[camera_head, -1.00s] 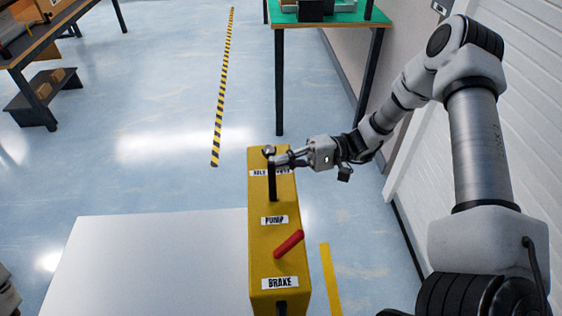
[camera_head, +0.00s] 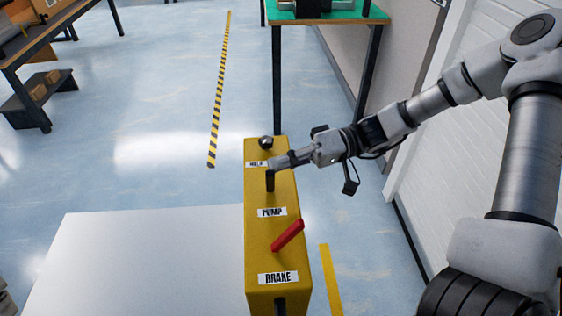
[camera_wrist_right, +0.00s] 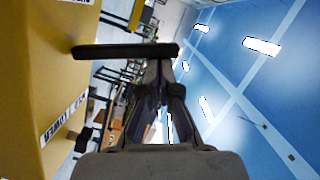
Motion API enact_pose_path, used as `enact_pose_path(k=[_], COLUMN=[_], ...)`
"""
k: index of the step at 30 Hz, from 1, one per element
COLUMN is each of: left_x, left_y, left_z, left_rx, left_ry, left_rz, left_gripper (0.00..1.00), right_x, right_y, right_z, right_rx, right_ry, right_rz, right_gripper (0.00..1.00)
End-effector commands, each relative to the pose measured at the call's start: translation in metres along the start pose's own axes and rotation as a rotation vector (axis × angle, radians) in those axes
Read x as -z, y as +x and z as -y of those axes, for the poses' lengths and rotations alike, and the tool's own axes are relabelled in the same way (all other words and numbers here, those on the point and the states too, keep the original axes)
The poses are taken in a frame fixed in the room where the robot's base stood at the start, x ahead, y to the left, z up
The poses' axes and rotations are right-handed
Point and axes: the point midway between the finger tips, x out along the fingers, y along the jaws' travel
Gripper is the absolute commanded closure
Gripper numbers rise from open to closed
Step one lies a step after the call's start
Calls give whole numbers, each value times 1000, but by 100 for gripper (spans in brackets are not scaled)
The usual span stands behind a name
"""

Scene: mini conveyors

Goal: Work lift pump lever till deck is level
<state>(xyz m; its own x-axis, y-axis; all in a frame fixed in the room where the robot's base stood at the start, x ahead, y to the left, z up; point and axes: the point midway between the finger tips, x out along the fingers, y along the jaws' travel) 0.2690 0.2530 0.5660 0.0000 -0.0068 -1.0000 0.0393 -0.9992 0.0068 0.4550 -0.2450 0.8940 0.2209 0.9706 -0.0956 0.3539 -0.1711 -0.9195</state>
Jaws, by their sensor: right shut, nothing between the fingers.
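The yellow pedestal (camera_head: 258,230) carries a black pump lever (camera_head: 269,182) behind its PUMP label. The lever looks short and nearly upright in the head view, and my gripper hides its upper end. In the right wrist view the black lever (camera_wrist_right: 125,50) crosses just ahead of the fingertips. My right gripper (camera_head: 273,163) is shut and empty, its tips at the lever's top; whether they touch it is unclear. The pale grey deck (camera_head: 140,265) lies left of the pedestal. Its tilt cannot be judged from here. My left gripper is not in view.
A red brake lever (camera_head: 288,235) leans right on the pedestal, nearer than the pump lever. A round dark knob (camera_head: 265,142) sits at the far end. A green-topped table (camera_head: 340,14) stands behind.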

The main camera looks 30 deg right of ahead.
Motion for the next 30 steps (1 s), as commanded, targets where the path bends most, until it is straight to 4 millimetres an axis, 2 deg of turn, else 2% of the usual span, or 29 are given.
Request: enact_pose_path(k=[5,12,18,30], left_x=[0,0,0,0], left_y=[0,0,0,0], left_z=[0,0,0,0], left_rx=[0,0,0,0], left_ry=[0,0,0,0], left_rz=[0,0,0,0], left_gripper=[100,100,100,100], right_x=[1,2,1,0], right_y=[-8,-47,-70,-75], right_z=[1,1,1,-1], right_rx=[5,8,7,-1], right_ry=[-2,-7,-5,0], right_rz=[-3,-9,-4,0], right_gripper=[100,100,100,100])
